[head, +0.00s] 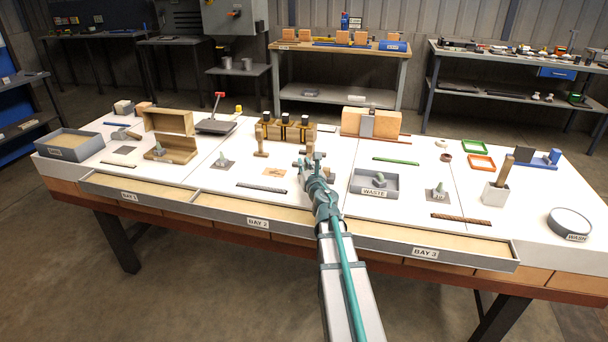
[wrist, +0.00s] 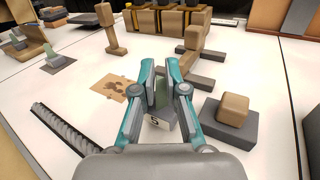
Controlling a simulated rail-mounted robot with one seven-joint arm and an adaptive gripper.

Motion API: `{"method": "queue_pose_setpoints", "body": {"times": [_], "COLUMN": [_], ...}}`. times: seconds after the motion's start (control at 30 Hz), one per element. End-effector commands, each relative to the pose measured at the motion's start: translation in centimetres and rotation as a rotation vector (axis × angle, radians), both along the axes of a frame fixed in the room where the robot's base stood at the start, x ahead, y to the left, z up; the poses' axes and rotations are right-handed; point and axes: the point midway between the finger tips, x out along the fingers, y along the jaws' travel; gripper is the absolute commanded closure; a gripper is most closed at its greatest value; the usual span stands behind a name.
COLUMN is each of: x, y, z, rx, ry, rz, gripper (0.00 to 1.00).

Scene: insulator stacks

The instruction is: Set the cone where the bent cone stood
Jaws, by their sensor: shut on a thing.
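My gripper (head: 311,166) is shut on a grey-green cone (wrist: 161,90), over the middle of the table. In the wrist view my gripper (wrist: 160,95) has a finger on each side of the cone, and a pale block with a dark mark shows below it. A similar green piece (head: 380,177) lies in the grey WASTE tray (head: 362,191). A bare grey plate (head: 112,158) lies at the left. A tan card with a dark print (head: 275,172) lies left of my gripper.
A dark ribbed bar (head: 262,188) lies before the card. In the wrist view a brown block on a grey base (wrist: 232,112) is close right of my gripper, and a wooden post (wrist: 112,30) stands behind. An open wooden box (head: 170,125) stands at the left.

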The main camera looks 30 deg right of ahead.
Motion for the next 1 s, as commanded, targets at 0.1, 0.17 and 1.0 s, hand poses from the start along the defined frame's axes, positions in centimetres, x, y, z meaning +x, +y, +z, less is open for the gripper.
{"method": "queue_pose_setpoints", "body": {"times": [0.1,0.17,1.0], "x": [0.00,0.00,0.00], "y": [0.01,0.00,0.01], "z": [-1.63,-1.76,-1.85], "rx": [0.000,0.001,0.000], "ry": [0.000,0.000,0.000], "rz": [0.000,0.000,0.001], "gripper": [1.00,1.00,0.63]}}
